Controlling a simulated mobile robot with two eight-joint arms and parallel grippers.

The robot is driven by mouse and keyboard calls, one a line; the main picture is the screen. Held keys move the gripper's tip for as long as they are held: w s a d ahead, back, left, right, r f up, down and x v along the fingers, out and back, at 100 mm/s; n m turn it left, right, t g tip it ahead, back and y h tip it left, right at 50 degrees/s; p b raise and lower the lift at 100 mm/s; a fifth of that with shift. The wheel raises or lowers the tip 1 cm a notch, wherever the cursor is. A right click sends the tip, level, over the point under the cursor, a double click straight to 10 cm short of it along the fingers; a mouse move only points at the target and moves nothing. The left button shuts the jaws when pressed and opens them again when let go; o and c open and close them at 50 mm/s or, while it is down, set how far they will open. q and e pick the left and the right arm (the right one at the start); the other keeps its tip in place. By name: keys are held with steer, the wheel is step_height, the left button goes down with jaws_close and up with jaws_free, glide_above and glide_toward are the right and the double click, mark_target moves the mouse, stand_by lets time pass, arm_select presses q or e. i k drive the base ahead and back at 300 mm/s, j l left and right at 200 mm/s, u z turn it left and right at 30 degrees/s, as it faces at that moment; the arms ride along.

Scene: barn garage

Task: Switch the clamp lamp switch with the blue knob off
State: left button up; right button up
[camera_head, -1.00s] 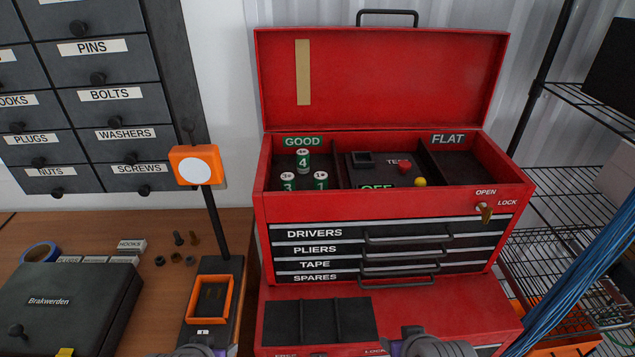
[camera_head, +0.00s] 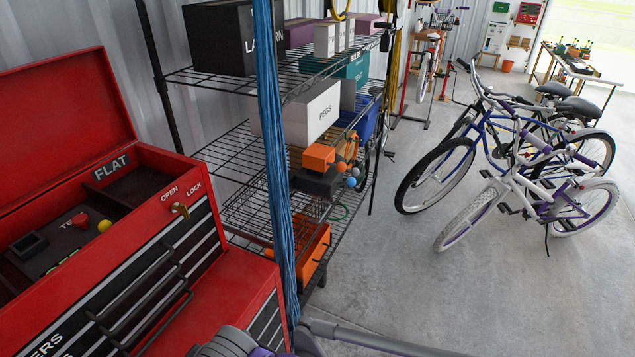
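On the wire shelf's middle level, an orange block (camera_head: 318,157) sits by a dark box (camera_head: 318,181). Small round knobs stick out at their right side. One is orange (camera_head: 341,167) and one is light blue (camera_head: 351,182). They are small, and I cannot tell whether the blue one belongs to a clamp lamp switch or how it is set. No lamp is clearly visible. Grey and purple parts of my arm show at the bottom edge, apart from the shelf. Neither gripper's fingers are in view.
An open red toolbox (camera_head: 225,297) stands at left. A blue cable bundle (camera_head: 271,150) hangs before the wire shelf (camera_head: 225,150). An orange bin (camera_head: 312,250) sits low on it. Bicycles (camera_head: 540,165) stand at right. The concrete floor (camera_head: 400,260) between is clear.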

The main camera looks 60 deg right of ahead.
mark_target(351, 181)
steer(key=k+l, duration=0.15)
steer(key=k, duration=0.15)
steer(key=k+l+z, duration=0.15)
steer(key=k, duration=0.2)
steer(key=z, duration=1.8)
